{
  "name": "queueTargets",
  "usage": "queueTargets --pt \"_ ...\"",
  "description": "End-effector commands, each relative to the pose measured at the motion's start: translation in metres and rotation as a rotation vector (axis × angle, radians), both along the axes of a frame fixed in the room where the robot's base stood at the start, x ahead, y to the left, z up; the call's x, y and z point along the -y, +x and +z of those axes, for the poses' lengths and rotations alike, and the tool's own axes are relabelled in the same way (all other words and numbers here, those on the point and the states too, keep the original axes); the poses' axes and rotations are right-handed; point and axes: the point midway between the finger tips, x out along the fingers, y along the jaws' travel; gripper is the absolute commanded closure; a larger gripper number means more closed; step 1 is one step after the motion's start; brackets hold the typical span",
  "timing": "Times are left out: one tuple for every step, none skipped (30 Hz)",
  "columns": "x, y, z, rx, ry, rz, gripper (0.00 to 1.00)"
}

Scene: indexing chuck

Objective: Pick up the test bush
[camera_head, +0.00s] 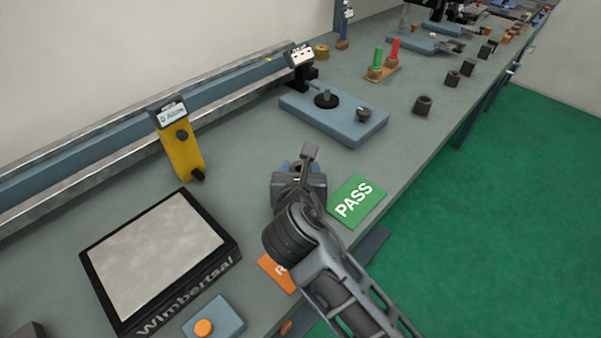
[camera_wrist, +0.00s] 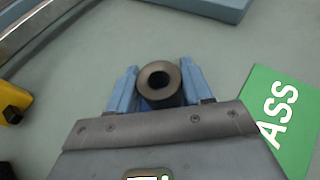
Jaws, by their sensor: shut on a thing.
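The test bush (camera_wrist: 158,84) is a dark grey-brown ring with a hole through its middle. In the wrist view it sits between the two blue fingers of my gripper (camera_wrist: 158,90), which is shut on it. I cannot tell whether the bush touches the bench.
The green PASS mat (camera_head: 356,201) lies right of my gripper. An orange mat (camera_head: 279,272) is partly under my arm. A blue fixture plate (camera_head: 335,118) stands beyond. A yellow gauge (camera_head: 181,146) and a black-framed plate (camera_head: 160,252) are left. Dark bushes (camera_head: 422,105) stand farther right.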

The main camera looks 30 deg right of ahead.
Motion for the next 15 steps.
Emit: queueTargets --pt "0.0000 -0.0001 0.0000 0.000 0.000 0.000 0.81" --pt "-0.0001 -0.0001 -0.0001 0.000 0.000 0.000 0.83" --pt "-0.0001 -0.0001 -0.0001 0.000 0.000 0.000 0.87" --pt "0.0000 -0.0002 -0.0001 0.000 0.000 0.000 0.90" --pt "0.0000 -0.0002 -0.0001 0.000 0.000 0.000 0.93" --pt "-0.0001 0.0001 0.0009 0.001 -0.001 0.000 0.94" --pt "-0.0001 0.0001 0.0009 0.001 -0.001 0.000 0.94" --pt "-0.0001 0.0001 0.0009 0.001 -0.001 0.000 0.94" --pt "-0.0001 0.0001 0.0009 0.001 -0.001 0.000 0.94" --pt "-0.0001 0.0001 0.0009 0.001 0.000 0.000 0.94" --pt "-0.0001 0.0001 0.0009 0.002 0.000 0.000 0.94" --pt "0.0000 0.0001 0.0013 0.002 0.000 0.000 0.94" --pt "0.0000 0.0001 0.0018 0.002 0.000 0.000 0.94" --pt "0.0000 0.0002 0.0025 0.002 0.000 0.000 0.94" --pt "-0.0001 0.0003 0.0041 0.002 0.000 0.000 0.94"
